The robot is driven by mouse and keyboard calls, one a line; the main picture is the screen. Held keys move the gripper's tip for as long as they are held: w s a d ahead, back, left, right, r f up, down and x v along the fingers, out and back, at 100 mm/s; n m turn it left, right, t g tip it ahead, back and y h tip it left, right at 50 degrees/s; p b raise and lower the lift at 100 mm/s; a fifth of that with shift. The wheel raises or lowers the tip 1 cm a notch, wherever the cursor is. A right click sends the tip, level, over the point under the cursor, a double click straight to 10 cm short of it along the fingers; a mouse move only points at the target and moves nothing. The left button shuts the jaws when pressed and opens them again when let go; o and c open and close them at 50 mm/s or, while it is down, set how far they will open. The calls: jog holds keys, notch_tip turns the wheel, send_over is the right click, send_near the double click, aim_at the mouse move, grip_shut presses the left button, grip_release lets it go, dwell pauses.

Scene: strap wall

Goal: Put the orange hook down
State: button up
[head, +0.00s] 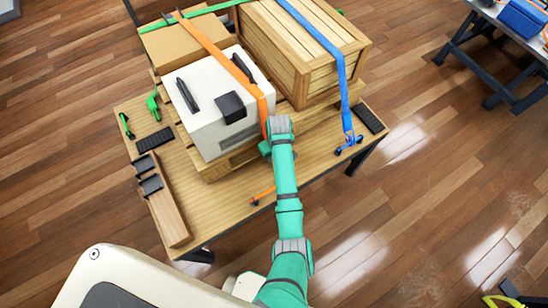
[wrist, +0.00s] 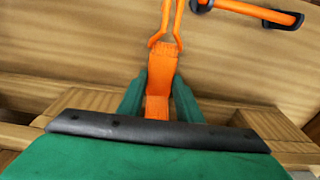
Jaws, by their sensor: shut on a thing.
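The orange hook (wrist: 166,35) shows in the wrist view, with prongs pointing up toward the top edge. My gripper (wrist: 160,98) is shut on it, one green finger on each side of its orange lower part. The orange strap (head: 215,52) runs over the white case (head: 218,100) down toward my gripper (head: 266,148) in the head view. There my arm hides the hook. An orange bar with dark ends (wrist: 245,10) lies apart from the hook, at the wrist view's upper right; it also shows on the table (head: 262,196) in the head view.
A wooden crate (head: 300,55) under a blue strap (head: 318,35) stands right of the case. The blue strap ends near a blue bar (head: 349,146). The table's front middle (head: 225,205) is bare.

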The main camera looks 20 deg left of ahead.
jog(key=shift+s+f, duration=0.1)
jog(key=shift+f, duration=1.2)
jog(key=shift+f, duration=0.15)
jog(key=o, duration=0.8)
